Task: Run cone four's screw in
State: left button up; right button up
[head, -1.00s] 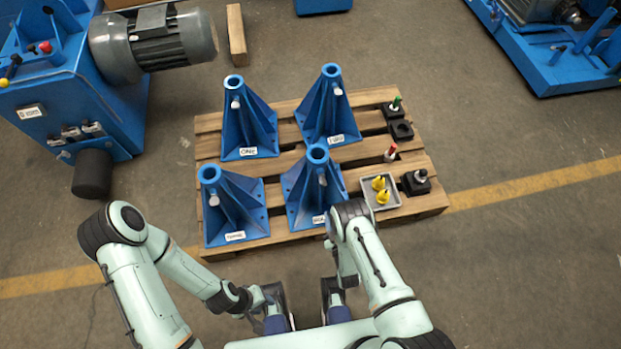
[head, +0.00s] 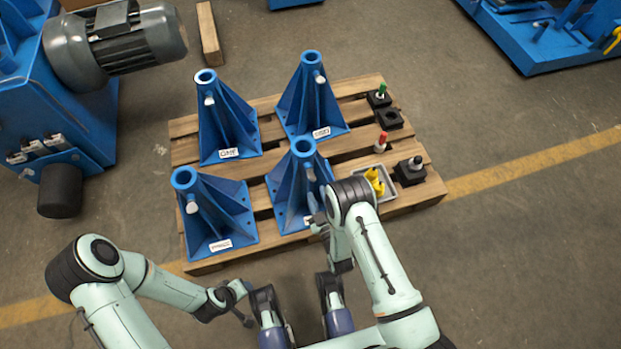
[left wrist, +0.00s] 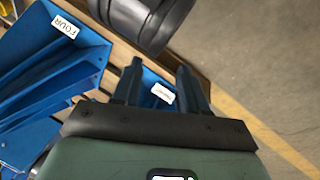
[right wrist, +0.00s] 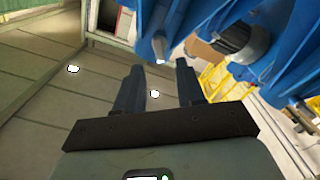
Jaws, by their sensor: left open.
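Cone four (head: 290,200) is the blue stand at the front right of the pallet. Its foot with the FOUR label (left wrist: 64,27) shows in the left wrist view. Its pale screw (head: 309,172) sits high on its side, below the top ring; how deep it sits I cannot tell. My right gripper (head: 314,212) is beside cone four, partly hidden by my arm. In the right wrist view its fingers (right wrist: 160,88) are apart and empty, with a pale screw tip (right wrist: 158,45) beyond them. My left gripper (head: 241,302) is open and empty in front of the pallet; its fingers (left wrist: 160,85) show apart.
Cones one (head: 225,125), two (head: 310,105) and three (head: 213,215) stand close by on the wooden pallet (head: 415,205). At its right are a grey tray (head: 391,194) with yellow pieces, a red-topped piece (head: 381,140) and black blocks (head: 410,173).

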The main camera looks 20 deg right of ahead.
aim_at(313, 181)
pick_arm(q)
jog(key=w, duration=0.1)
jog(key=w+a+f+b, duration=0.1)
jog(key=w, duration=0.1)
jog(key=shift+a+f+t+y, duration=0.25)
jog(key=shift+f+t+y, duration=0.05)
jog(key=shift+f+t, duration=0.1)
pick_arm(e)
jog(key=w, duration=0.7)
jog(key=shift+w+a, duration=0.1)
jog(key=shift+w, duration=0.3)
pick_arm(q)
jog(key=shift+s, duration=0.1)
pick_arm(e)
grip_shut()
